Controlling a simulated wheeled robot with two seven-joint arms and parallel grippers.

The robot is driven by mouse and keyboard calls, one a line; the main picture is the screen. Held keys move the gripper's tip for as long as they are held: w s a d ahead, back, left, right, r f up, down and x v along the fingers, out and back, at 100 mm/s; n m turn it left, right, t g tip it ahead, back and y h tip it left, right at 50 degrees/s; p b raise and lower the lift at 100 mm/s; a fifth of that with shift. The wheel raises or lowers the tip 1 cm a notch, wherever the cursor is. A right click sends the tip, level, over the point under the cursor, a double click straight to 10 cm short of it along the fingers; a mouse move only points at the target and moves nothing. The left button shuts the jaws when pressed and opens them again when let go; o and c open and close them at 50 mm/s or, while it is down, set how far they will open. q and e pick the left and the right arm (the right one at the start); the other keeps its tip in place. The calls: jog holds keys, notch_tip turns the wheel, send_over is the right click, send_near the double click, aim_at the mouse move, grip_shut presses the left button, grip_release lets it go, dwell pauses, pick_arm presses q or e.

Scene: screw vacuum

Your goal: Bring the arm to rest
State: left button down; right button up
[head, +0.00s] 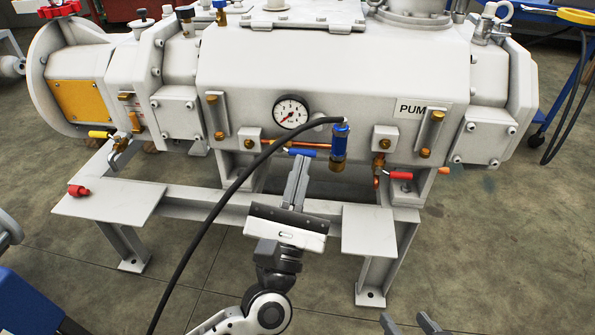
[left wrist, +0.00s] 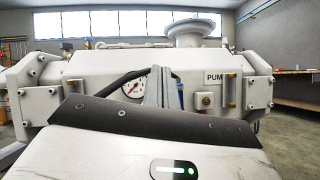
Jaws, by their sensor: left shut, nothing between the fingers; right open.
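My left gripper (head: 303,160) is in the middle of the head view, its arm coming up from the bottom. Its grey fingers are shut with nothing between them and point at the front of the white pump (head: 350,70). The fingertips appear just left of a blue connector (head: 339,145) on a black hose; I cannot tell whether they touch. In the left wrist view the shut fingers (left wrist: 158,72) stand in front of the pump. Only the fingertips of my right gripper (head: 408,319) show at the bottom edge, apart and empty.
The pump stands on a pale steel frame (head: 180,205). A black hose (head: 225,190) arches past my left gripper. A round gauge (head: 290,112), a red-handled valve (head: 400,175) and a yellow-handled valve (head: 101,134) are on the front. A red cap (head: 78,191) lies on the frame's left plate.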

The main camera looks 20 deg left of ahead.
pick_arm(q)
jog(key=s+d+f+m+g+h, duration=0.25)
jog(key=f+m+g+h, duration=0.2)
jog(key=m, duration=0.75)
jog(key=s+d+f+m+g+h, duration=0.25)
jog(key=d+m+h, duration=0.2)
jog(key=m, duration=0.85)
jog(key=s+a+f+m+g+y, duration=0.1)
jog(key=s+a+f+m+g, duration=0.1)
jog(key=s+f+m+g, duration=0.25)
jog(key=s+a+f+m+g+y, duration=0.1)
jog(key=a+f+m+g+y, duration=0.15)
jog(key=f+m, duration=0.4)
jog(key=s+a+r+y+p, duration=0.1)
jog(key=a+r+p, duration=0.3)
jog(key=r+p, duration=1.1)
jog(key=p, duration=0.5)
jog(key=shift+a+n, duration=0.15)
jog(key=shift+n, duration=0.15)
pick_arm(e)
jog(key=s+d+r+h, duration=0.1)
jog(key=d+r, duration=0.1)
jog(key=r, duration=0.5)
jog(key=s+d+r+h, duration=0.1)
jog(key=d+r, duration=0.1)
jog(key=r, duration=0.5)
jog(key=shift+d+r+m, duration=0.2)
jog(key=shift+d+m, duration=0.05)
jog(key=shift+m, duration=0.15)
